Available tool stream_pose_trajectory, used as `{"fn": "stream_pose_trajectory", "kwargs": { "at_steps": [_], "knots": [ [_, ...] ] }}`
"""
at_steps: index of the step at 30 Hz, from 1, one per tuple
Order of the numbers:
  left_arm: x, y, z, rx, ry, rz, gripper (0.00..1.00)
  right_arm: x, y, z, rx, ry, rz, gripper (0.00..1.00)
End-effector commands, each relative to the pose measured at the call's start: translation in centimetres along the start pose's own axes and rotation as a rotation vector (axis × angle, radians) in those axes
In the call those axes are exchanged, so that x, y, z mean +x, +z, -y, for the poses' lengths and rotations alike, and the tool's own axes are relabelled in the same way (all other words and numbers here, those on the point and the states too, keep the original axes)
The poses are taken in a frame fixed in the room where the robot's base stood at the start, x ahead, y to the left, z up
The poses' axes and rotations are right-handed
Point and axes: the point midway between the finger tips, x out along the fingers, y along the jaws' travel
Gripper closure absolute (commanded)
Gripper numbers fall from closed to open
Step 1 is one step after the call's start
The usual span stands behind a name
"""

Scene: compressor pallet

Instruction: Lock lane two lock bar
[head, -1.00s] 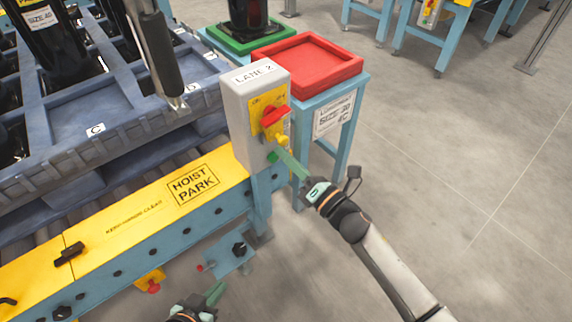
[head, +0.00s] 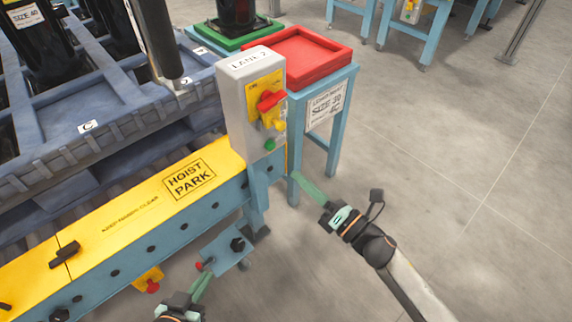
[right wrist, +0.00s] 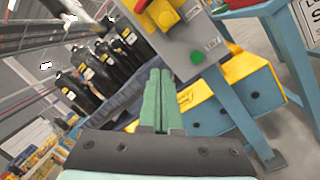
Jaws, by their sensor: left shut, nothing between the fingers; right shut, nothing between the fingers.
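The grey lane 2 control box (head: 237,110) stands at the end of the yellow and blue rail. It has a red rotary handle (head: 270,101) on a yellow plate, a yellow piece (head: 273,120) hanging below the handle, and a green button (head: 270,145). The box also shows in the right wrist view (right wrist: 190,45). My right gripper (head: 302,179) is shut and empty, to the right of and below the box, apart from it. My left gripper (head: 204,282) is shut and empty, low in front of the rail, below a small blue bracket (head: 226,249) with a black knob and red tip. I cannot tell which part is the lock bar.
The yellow hoist park rail (head: 130,222) runs along the left, with a black handle (head: 65,252) on top. A blue-grey pallet (head: 120,92) carrying black compressors lies behind it. A red tray (head: 297,56) sits on a blue stand.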

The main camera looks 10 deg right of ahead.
Motion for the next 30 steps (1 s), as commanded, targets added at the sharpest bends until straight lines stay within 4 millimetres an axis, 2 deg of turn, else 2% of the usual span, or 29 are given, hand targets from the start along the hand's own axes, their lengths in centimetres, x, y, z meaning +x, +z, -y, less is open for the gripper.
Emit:
{"fn": "stream_pose_trajectory", "kwargs": {
  "at_steps": [3,7,24,27,30],
  "knots": [
    [0.0,0.1,0.0,-0.001,0.001,0.002,1.0,-1.4,-0.1,0.1,0.001,-0.002,0.0,1.0],
    [0.0,0.1,0.0,-0.001,0.001,0.002,1.0,-2.0,0.0,0.0,0.0,0.001,0.0,1.0],
    [0.0,0.1,-0.1,-0.005,0.002,0.004,1.0,-2.1,0.0,0.0,0.006,-0.002,0.002,1.0],
    [0.0,0.2,-0.2,-0.006,0.002,0.005,1.0,-2.5,-0.1,0.3,0.089,-0.032,0.021,1.0],
    [0.0,0.2,-0.1,-0.005,0.002,0.005,1.0,-3.6,-0.2,1.0,0.32,-0.112,0.08,1.0]
  ]
}}
